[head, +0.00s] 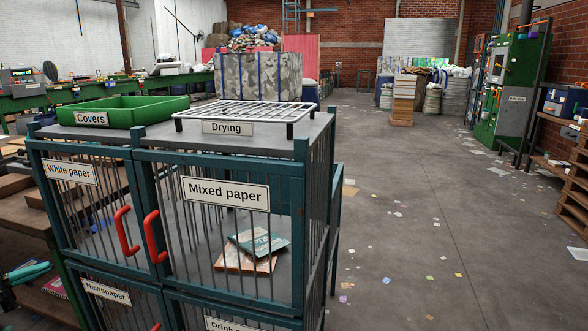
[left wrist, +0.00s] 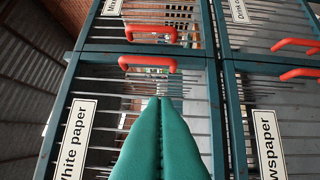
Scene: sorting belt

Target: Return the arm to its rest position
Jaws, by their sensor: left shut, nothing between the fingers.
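My left gripper (head: 42,268) is at the left edge of the head view, low and in front of the cage cabinet's left side. Its teal fingers are together with nothing between them. In the left wrist view the shut fingers (left wrist: 160,101) point toward the White paper door (left wrist: 118,95) and its red handle (left wrist: 147,62). Whether they touch the cabinet cannot be told, but no grip on a handle shows. My right gripper is not in view.
The teal barred cabinet (head: 308,215) has shut doors with red handles (head: 153,237). Books (head: 258,243) lie in its Mixed paper compartment. A green Covers tray (head: 120,110) and a white Drying rack (head: 243,111) stand on top. The floor (head: 420,200) to the right is open, with paper scraps.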

